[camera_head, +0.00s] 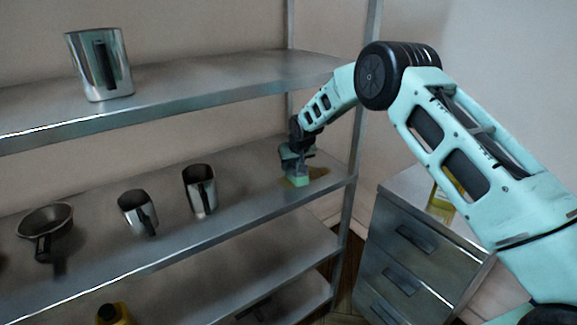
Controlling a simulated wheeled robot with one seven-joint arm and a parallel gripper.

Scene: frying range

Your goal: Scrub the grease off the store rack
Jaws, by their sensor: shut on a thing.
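The store rack (250,207) is a grey metal shelf unit with several levels. A brownish grease patch (319,172) lies near the right end of its middle shelf. My gripper (299,170) reaches in over that shelf from the right and points down. It is shut on a small green sponge (299,181). The sponge is at the left part of the grease patch and appears to touch the shelf. The fingers are small and partly hidden by the wrist.
Metal jugs (200,190) and (137,213) and a strainer-like pan (45,222) stand left on the middle shelf. A larger jug (99,64) stands on the upper shelf. A drawer cabinet (420,240) with a yellow bottle (441,204) is at right. A yellow container (113,314) is below.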

